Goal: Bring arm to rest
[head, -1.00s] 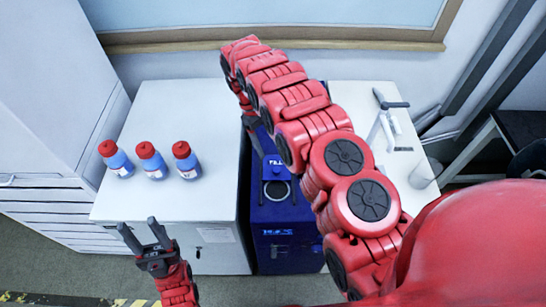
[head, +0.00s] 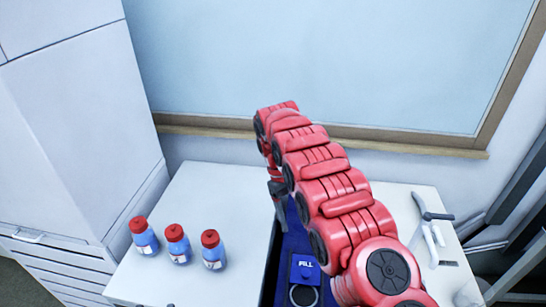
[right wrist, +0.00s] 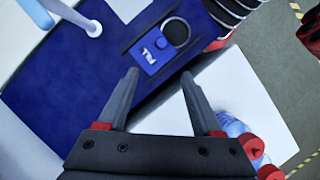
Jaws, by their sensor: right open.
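My right arm (head: 335,190) is red and reaches across the head view from the lower right, its wrist bent down at the far end. My right gripper (head: 279,212) is partly hidden there, above the back of the blue machine (head: 270,283). In the right wrist view its two dark fingers (right wrist: 160,76) are apart with nothing between them. The blue machine with its FILL panel and round dark opening (right wrist: 176,32) lies beyond the fingertips. My left gripper is not in the head view.
Three blue bottles with red caps (head: 177,243) stand on the left white cabinet (head: 222,184). A white tool with a dark handle (head: 428,228) lies on the right worktop. A tall cabinet (head: 85,110) stands at left; a framed panel (head: 225,60) is on the wall.

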